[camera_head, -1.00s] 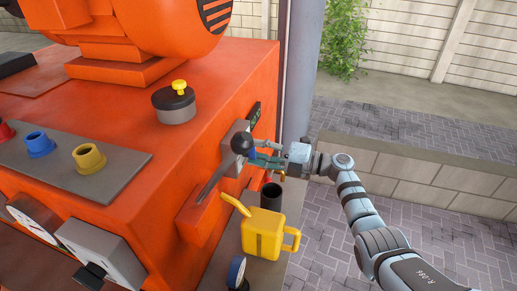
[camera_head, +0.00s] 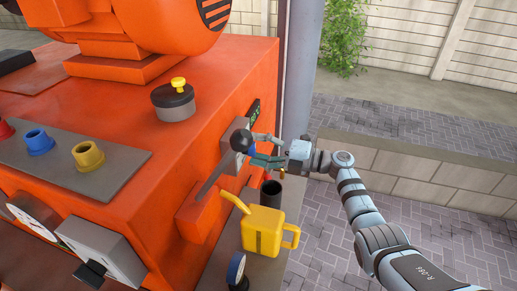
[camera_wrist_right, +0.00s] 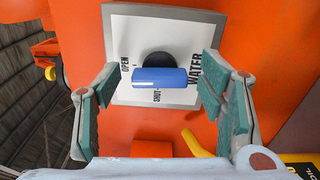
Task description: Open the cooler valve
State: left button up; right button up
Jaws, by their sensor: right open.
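The cooler valve is a blue handle (camera_wrist_right: 160,78) on a dark round hub, in front of a white plate (camera_wrist_right: 125,45) marked OPEN, SHUT and WATER. In the right wrist view the handle lies sideways across the picture. In the head view only a bit of blue shows, partly hidden behind a black ball knob. My right gripper (camera_head: 265,149) is open at the side of the orange machine. In the right wrist view its green-padded fingers (camera_wrist_right: 160,105) stand on either side of the handle, with gaps between. My left gripper is not in view.
The orange machine (camera_head: 125,185) fills the left. A grey lever with the black knob (camera_head: 241,140) stands beside the valve. A grey post (camera_head: 301,80) rises behind the gripper.

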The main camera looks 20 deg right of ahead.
jog(key=v, duration=1.2)
